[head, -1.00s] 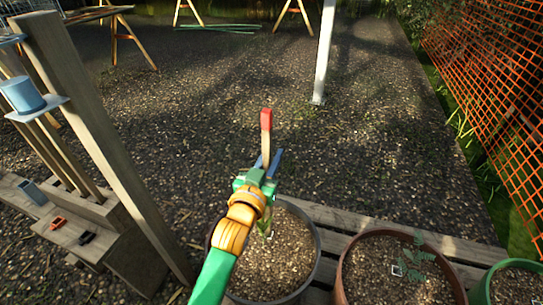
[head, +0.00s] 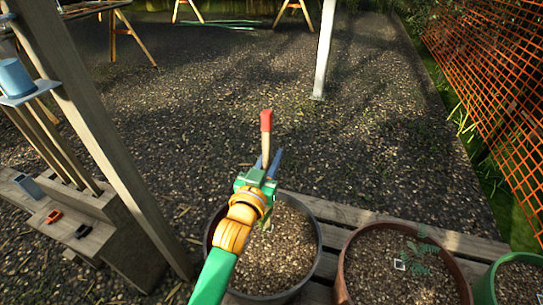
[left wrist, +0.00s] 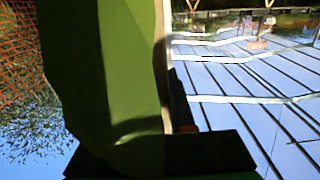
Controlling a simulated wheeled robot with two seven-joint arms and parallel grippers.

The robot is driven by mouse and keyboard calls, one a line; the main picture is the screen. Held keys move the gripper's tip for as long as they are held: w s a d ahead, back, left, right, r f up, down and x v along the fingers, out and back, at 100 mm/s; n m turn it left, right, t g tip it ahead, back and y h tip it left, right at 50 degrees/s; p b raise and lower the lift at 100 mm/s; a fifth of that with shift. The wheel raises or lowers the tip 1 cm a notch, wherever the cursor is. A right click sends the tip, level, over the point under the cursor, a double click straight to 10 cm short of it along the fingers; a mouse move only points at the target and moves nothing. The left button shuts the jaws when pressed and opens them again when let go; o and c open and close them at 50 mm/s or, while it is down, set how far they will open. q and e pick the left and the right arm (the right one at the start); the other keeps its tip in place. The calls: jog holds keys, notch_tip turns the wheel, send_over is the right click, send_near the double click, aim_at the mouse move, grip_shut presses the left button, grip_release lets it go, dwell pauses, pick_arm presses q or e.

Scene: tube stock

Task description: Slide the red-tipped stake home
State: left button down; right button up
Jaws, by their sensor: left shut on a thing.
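The stake is a pale wooden stick with a red tip (head: 266,121) and stands roughly upright, tip up, in the head view. My left gripper (head: 268,162) is shut on the stake below the tip. Its blue fingers show on both sides of the wood. The dark grey pot (head: 316,262) of brown soil is below and partly behind my arm. In the left wrist view a large green shape fills much of the picture, and the stake cannot be made out for sure. My right gripper is not in view.
A terracotta pot (head: 345,262) and a green pot (head: 480,287) stand to the right on wooden slats (head: 330,212). A wooden post and rack (head: 105,150) rise at the left. A white post (head: 324,55) stands behind. An orange mesh fence (head: 490,90) runs along the right. Gravel between is open.

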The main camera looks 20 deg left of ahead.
pick_arm(q)
jog(key=shift+f+b, duration=0.8)
jog(key=shift+f, duration=0.7)
jog(key=c, duration=0.7)
grip_release()
jog(key=shift+s, duration=0.1)
jog(key=s+p, duration=0.1)
jog(key=s, duration=0.6)
jog(key=shift+a+p, duration=0.1)
jog(key=shift+p, duration=0.3)
